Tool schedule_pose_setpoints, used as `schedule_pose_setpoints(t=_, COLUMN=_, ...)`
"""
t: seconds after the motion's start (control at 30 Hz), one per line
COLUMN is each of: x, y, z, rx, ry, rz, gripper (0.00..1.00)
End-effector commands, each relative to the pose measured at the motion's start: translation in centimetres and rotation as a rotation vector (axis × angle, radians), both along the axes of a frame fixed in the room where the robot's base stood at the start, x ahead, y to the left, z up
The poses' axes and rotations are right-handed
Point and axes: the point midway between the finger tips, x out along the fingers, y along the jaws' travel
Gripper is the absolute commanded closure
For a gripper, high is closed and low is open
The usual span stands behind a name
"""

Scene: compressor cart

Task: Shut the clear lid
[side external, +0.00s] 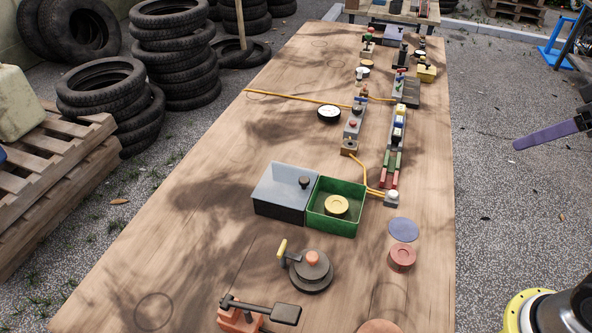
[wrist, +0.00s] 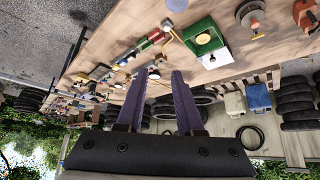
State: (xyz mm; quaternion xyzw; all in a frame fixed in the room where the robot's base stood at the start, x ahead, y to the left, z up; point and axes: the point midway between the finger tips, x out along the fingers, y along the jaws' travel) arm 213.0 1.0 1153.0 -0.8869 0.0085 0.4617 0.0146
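A green open-topped box (side external: 334,222) stands mid-table with a round yellow disc (side external: 336,206) inside. Directly left of it is a dark box (side external: 279,210) topped by a pale, see-through lid (side external: 276,181) with a black knob (side external: 304,181). The lid lies over the dark box, not over the green one; whether it is hinged or slides I cannot tell. The wrist view shows the green box (wrist: 203,35) and the pale lid (wrist: 214,57) beyond my fingers. My gripper (wrist: 160,72) is open and empty, with purple fingers apart. In the side view, one purple finger (side external: 550,133) shows off the table's right side.
A dark round device with a yellow-tipped handle (side external: 310,270) and a black-handled clamp (side external: 262,309) stand in front of the boxes. A blue disc (side external: 403,229) and a red puck (side external: 402,256) lie right. Valves, gauges and yellow hose run behind. Bare wood (side external: 190,220) lies left.

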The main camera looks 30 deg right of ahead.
Motion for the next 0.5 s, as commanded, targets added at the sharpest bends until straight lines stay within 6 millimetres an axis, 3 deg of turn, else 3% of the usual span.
schedule_pose_setpoints(t=0.03, x=2.1, y=0.3, z=1.4, rx=0.003, ry=-0.008, rz=0.008, gripper=0.75)
schedule_pose_setpoints(t=0.17, x=7.6, y=1.6, z=4.0, rx=0.007, ry=-0.018, rz=0.034, gripper=0.98)
schedule_pose_setpoints(t=0.23, x=10.8, y=2.6, z=4.8, rx=0.01, ry=-0.015, rz=0.053, gripper=1.0)
schedule_pose_setpoints(t=0.37, x=16.7, y=5.2, z=5.2, rx=0.012, ry=-0.002, rz=0.095, gripper=1.0)
schedule_pose_setpoints(t=0.5, x=22.7, y=8.8, z=3.8, rx=0.011, ry=0.024, rz=0.143, gripper=1.0)
